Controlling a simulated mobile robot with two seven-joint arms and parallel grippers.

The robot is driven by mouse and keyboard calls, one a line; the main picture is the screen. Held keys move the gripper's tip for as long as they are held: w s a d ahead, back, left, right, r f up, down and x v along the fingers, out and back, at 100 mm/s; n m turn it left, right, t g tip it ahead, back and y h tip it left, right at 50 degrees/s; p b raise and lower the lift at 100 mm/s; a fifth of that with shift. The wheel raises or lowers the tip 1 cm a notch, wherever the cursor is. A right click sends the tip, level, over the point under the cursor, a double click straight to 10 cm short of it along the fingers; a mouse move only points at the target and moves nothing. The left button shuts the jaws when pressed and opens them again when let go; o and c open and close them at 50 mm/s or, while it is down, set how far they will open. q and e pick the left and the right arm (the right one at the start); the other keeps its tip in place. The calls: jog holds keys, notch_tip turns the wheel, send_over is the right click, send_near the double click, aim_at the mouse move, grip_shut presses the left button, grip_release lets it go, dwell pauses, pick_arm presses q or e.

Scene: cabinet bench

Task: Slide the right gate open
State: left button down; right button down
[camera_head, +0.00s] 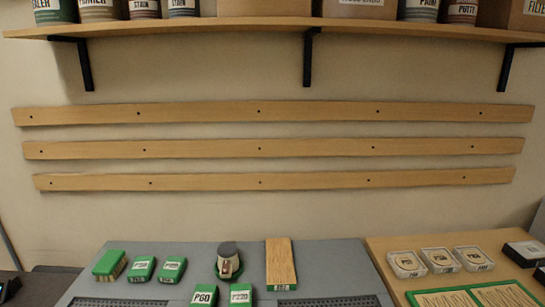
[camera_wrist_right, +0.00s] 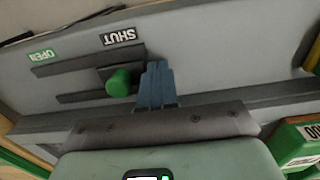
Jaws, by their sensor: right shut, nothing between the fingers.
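In the right wrist view a green round knob (camera_wrist_right: 121,82) stands on a small dark slider between two dark rails (camera_wrist_right: 85,62) on a grey panel. The labels read upside down: SHUT (camera_wrist_right: 121,37) is near the knob, and OPEN (camera_wrist_right: 43,56) is at the far left end of the rails. My right gripper (camera_wrist_right: 157,72) is shut and empty, its blue-grey fingers just right of the knob. I cannot tell whether they touch it. The head view shows neither the gate nor either gripper.
A green box (camera_wrist_right: 296,143) is low right in the wrist view.

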jog(key=shift+w+d+p, duration=0.1)
jog(key=shift+d+p, duration=0.3)
jog(key=shift+d, duration=3.85)
jog(key=shift+a, duration=0.65)
jog(key=shift+r, duration=0.25)
notch_tip(320, 180, up, 3)
jog(key=shift+f+p, duration=0.15)
jog(key=shift+p, duration=1.1)
notch_tip(320, 180, up, 5)
jog(key=p, duration=0.3)
jog(key=shift+p, duration=0.3)
jog(key=shift+f, duration=0.1)
